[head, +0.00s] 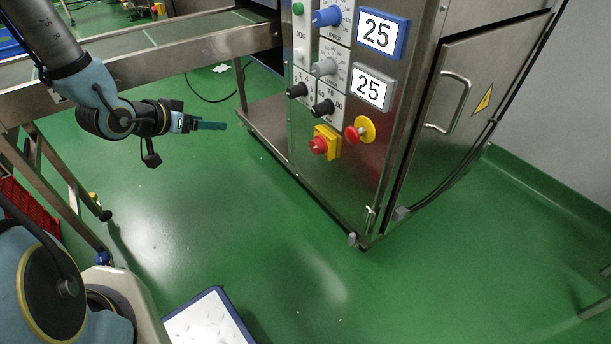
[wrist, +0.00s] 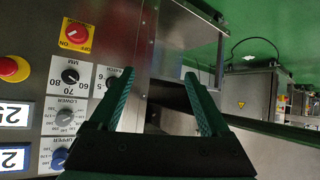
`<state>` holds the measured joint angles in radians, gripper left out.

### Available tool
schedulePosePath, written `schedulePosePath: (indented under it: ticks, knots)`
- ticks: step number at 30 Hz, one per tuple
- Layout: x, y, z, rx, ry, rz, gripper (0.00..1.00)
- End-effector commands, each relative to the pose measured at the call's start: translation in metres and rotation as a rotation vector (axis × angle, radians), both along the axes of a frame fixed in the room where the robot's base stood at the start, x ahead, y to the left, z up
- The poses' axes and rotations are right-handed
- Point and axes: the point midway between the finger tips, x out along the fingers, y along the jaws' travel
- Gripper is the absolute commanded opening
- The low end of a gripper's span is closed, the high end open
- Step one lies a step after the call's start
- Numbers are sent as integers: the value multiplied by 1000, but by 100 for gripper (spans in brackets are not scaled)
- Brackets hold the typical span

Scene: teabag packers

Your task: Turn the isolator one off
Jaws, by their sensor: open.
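The isolator, a red rotary knob on a yellow square plate (head: 327,142), is low on the steel cabinet's control panel. In the wrist view the isolator (wrist: 76,34) is at the upper left, turned in the picture, with a white mark on the knob and ON and OFF lettering; its setting is hard to read. My gripper (head: 222,126) is left of the panel, apart from it, pointing right. In the wrist view its two green fingers (wrist: 158,76) are spread and empty, with the isolator outside them to the upper left.
A red mushroom button on a yellow base (head: 360,130) sits right of the isolator. Black knobs (head: 322,108), a grey knob (head: 325,67) and a blue knob (head: 327,16) are above. A steel conveyor frame (head: 190,48) runs behind my arm. Green floor before the cabinet is clear.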

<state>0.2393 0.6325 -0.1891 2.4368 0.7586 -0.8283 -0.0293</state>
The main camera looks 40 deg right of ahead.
Motion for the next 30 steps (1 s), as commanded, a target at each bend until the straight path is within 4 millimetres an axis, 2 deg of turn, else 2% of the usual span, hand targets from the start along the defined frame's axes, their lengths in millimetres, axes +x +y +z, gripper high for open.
schedulePosePath:
  ticks: [1, 6, 9, 12, 17, 23, 30]
  knots:
    - [-11, -16, -39, -56, 4, -49, 81]
    - [-52, -63, -85, -279, 17, -208, 81]
    - [-75, -81, -103, -405, 37, -281, 81]
    - [-93, -91, -113, -507, 58, -332, 81]
    - [-110, -98, -118, -608, 83, -376, 81]
    - [-116, -111, -116, -637, 87, -391, 81]
    - [-119, -153, -117, -636, 86, -392, 81]
